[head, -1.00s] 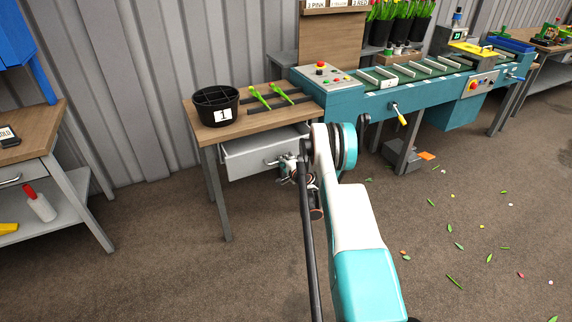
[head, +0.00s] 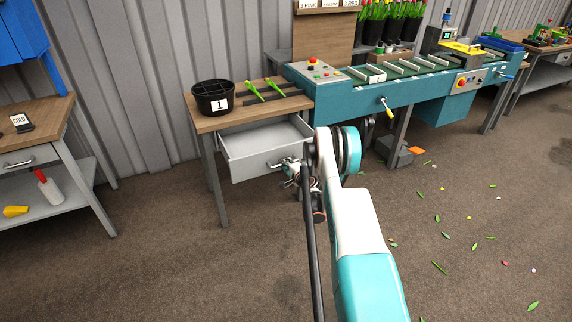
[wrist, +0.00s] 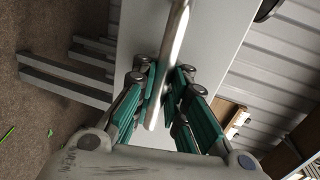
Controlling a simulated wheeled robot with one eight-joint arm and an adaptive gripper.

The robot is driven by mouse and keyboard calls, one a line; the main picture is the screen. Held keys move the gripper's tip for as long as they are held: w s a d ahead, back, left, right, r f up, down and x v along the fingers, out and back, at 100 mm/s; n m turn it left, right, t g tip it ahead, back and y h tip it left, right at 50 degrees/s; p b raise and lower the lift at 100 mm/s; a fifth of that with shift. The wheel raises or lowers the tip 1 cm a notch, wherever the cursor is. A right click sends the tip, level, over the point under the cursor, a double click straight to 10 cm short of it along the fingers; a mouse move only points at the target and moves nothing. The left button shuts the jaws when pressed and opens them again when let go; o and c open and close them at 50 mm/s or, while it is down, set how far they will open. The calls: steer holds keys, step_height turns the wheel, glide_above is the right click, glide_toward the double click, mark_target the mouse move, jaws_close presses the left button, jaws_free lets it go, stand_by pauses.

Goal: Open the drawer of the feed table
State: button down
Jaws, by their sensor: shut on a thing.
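The feed table (head: 207,124) has a wooden top and grey legs. Its grey drawer (head: 245,152) is pulled partly out, and its inside shows from above in the head view. The drawer front also shows in the wrist view (wrist: 215,35). The metal bar handle (wrist: 173,50) runs between my gripper's teal fingers. My gripper (wrist: 162,92) is shut on the handle. In the head view my gripper (head: 287,165) is at the drawer front, partly hidden by my arm.
On the table stand a black pot (head: 212,97) labelled 1 and two green tulip stems (head: 250,91) on dark strips. A teal conveyor (head: 365,100) adjoins at right. A side bench (head: 40,140) stands at left. Open floor lies in front, with scattered leaves at right.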

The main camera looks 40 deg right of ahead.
steer(key=c, duration=1.6)
jaws_free()
steer(key=shift+s, duration=0.15)
steer(key=v, duration=0.7)
steer(key=shift+r, duration=0.15)
